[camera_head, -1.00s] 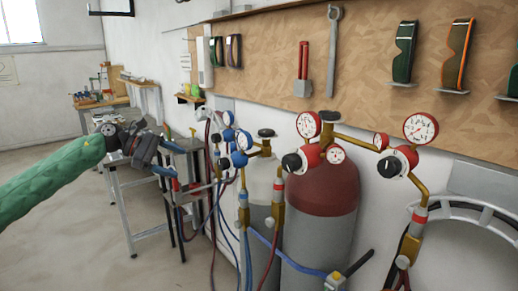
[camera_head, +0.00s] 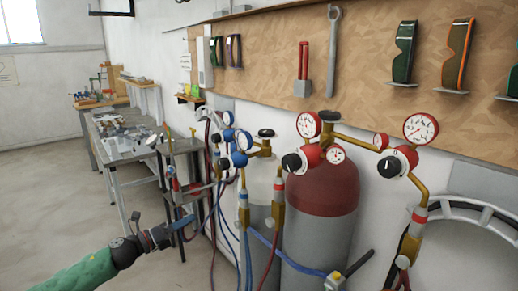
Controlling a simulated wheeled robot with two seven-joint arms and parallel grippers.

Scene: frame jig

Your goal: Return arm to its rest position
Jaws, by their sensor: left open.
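My left arm, in a green sleeve (camera_head: 88,272), comes in from the lower left of the head view. Its dark gripper (camera_head: 182,232) is low in the picture, in front of the metal table and left of the hoses. The jaws are open, with a blue-grey finger toward the upper right and a dark one below. I see nothing between them. My right gripper is not in view.
A metal table (camera_head: 126,158) with grey parts on it stands behind my left gripper. Gas cylinders (camera_head: 322,230) with gauges and hanging hoses (camera_head: 222,222) stand to the right. Floor (camera_head: 50,200) at the left is clear.

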